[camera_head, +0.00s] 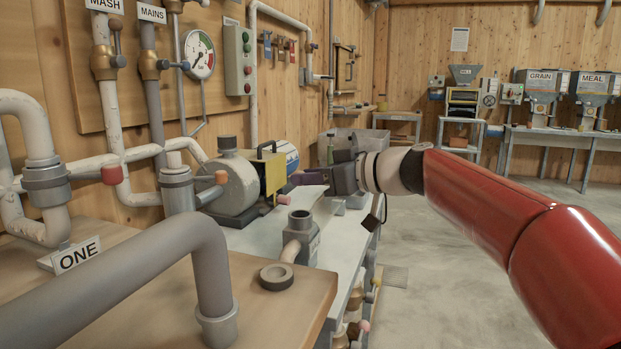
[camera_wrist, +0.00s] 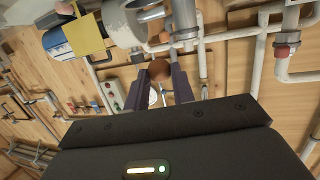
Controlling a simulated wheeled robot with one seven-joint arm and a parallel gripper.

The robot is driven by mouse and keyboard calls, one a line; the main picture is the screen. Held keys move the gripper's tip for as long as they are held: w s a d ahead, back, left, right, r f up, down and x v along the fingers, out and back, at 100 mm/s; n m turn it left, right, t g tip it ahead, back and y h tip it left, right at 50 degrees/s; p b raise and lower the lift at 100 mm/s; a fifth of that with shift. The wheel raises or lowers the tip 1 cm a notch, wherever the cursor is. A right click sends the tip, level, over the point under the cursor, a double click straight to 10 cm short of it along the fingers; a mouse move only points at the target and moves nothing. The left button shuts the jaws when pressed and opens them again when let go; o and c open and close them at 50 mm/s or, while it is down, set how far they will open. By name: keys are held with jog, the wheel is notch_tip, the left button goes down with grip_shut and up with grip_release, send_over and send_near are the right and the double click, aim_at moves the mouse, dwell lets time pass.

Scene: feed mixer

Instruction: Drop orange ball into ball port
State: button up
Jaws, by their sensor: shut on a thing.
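My gripper (camera_wrist: 160,78) is shut on the orange ball (camera_wrist: 160,69), which looks brownish-orange in the wrist view and sits between the purple fingertips. In the head view my gripper (camera_head: 308,179) is over the bench, close to the right of the pump with the yellow plate. I cannot make out the ball clearly there. A grey pipe fitting with a round open top (camera_head: 301,219) stands on the bench, nearer the camera than my gripper; it may be the ball port, but no label shows on it.
The grey pump (camera_head: 232,186) and its yellow plate (camera_head: 275,172) stand beside my gripper. A thick grey pipe (camera_head: 150,262) marked ONE and a dark ring (camera_head: 276,276) are in the foreground. Pipes and a gauge (camera_head: 199,55) line the wall. Open floor lies to the right.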

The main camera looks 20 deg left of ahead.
aim_at(311, 216)
jog(key=shift+f, duration=0.15)
notch_tip(311, 216, down, 6)
jog(key=b, duration=0.7)
jog(key=shift+b, duration=0.45)
dwell(0.4)
jog(key=o, duration=1)
jog(key=shift+d, duration=0.15)
jog(key=b+v, duration=0.1)
jog(key=v, duration=0.6)
jog(key=shift+s+d+r, duration=0.1)
jog(key=shift+d+r, duration=0.15)
jog(key=shift+d, duration=0.05)
